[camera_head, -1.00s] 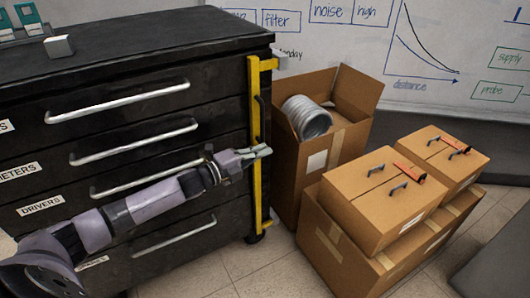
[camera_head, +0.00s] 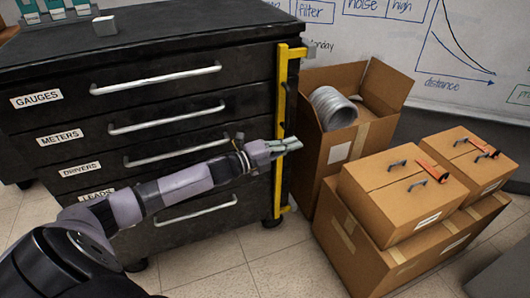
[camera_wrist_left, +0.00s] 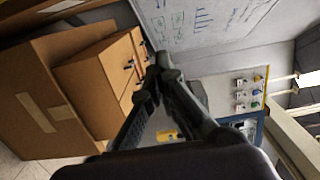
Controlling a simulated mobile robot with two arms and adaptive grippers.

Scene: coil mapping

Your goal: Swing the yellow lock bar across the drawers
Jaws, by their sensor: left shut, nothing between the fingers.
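The yellow lock bar (camera_head: 281,130) stands upright along the right edge of the black drawer cabinet (camera_head: 150,103). Its top and bottom ends bend to the right. The four-drawer front with its silver handles is not crossed by the bar. My left gripper (camera_head: 296,143) is shut and empty, with its fingers reaching across in front of the bar at mid height. I cannot tell whether they touch it. In the left wrist view the shut fingers (camera_wrist_left: 155,75) point toward boxes and the whiteboard, and the bar is not clearly visible. My right gripper is not in view.
An open cardboard box (camera_head: 345,150) with a coil of silver duct (camera_head: 332,108) stands just right of the cabinet. Closed boxes with handles (camera_head: 400,190) are stacked farther right. A small light block (camera_head: 104,25) sits on the cabinet top. Tiled floor (camera_head: 240,260) is free in front.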

